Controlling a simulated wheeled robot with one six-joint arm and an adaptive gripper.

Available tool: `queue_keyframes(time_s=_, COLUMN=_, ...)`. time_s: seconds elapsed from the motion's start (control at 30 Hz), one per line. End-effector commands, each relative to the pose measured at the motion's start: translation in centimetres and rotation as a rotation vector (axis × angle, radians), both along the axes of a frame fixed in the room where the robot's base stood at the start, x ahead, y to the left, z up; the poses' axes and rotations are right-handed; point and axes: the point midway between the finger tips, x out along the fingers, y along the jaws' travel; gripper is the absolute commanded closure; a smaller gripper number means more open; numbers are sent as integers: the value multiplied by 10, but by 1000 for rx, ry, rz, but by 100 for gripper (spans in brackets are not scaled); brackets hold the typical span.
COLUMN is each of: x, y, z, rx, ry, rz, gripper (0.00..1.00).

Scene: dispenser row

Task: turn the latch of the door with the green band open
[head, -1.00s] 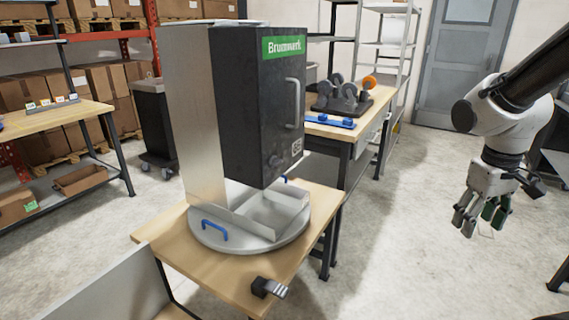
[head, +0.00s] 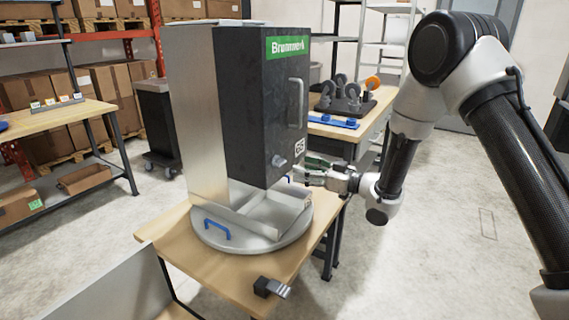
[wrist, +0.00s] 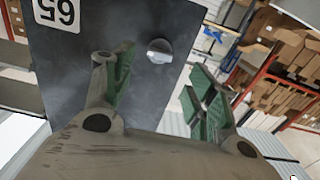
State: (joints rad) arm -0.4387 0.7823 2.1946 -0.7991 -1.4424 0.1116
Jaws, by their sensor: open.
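The dispenser door (head: 258,120) is dark grey with a green band (head: 286,47) at its top and a vertical bar handle (head: 295,102). Its latch (head: 278,160) is a small silver knob low on the door; in the wrist view the round latch (wrist: 159,51) shows just beyond and between my fingers. My gripper (head: 308,170) is open and empty, in front of the lower part of the door, to the right of the latch in the head view. In the wrist view the green-padded fingers (wrist: 160,92) stand either side of the latch, not touching it as far as I can see.
The dispenser stands on a round grey turntable (head: 214,240) with a blue handle (head: 217,229), on a wooden table (head: 180,255). A black clamp-like part (head: 266,287) sits at the table's front edge. Another bench (head: 340,131) with a wheeled fixture stands behind.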

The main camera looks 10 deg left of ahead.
Motion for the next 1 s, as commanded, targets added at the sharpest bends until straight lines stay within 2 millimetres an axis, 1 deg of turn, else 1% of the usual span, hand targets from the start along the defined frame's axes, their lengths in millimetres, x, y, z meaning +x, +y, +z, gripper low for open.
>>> queue_keyframes(time_s=0.07, x=1, y=6, z=4, rx=17, ry=-4, rz=4, gripper=43)
queue_keyframes(time_s=0.17, x=6, y=19, z=4, rx=16, ry=-2, rz=3, gripper=43)
queue_keyframes(time_s=0.4, x=19, y=56, z=4, rx=15, ry=-2, rz=2, gripper=43)
queue_keyframes(time_s=0.5, x=23, y=66, z=4, rx=14, ry=-2, rz=0, gripper=43)
queue_keyframes(time_s=0.63, x=25, y=72, z=4, rx=14, ry=-2, rz=0, gripper=43)
queue_keyframes(time_s=0.87, x=26, y=72, z=4, rx=14, ry=-1, rz=-1, gripper=43)
queue_keyframes(time_s=1.0, x=26, y=72, z=4, rx=14, ry=-1, rz=-1, gripper=68)
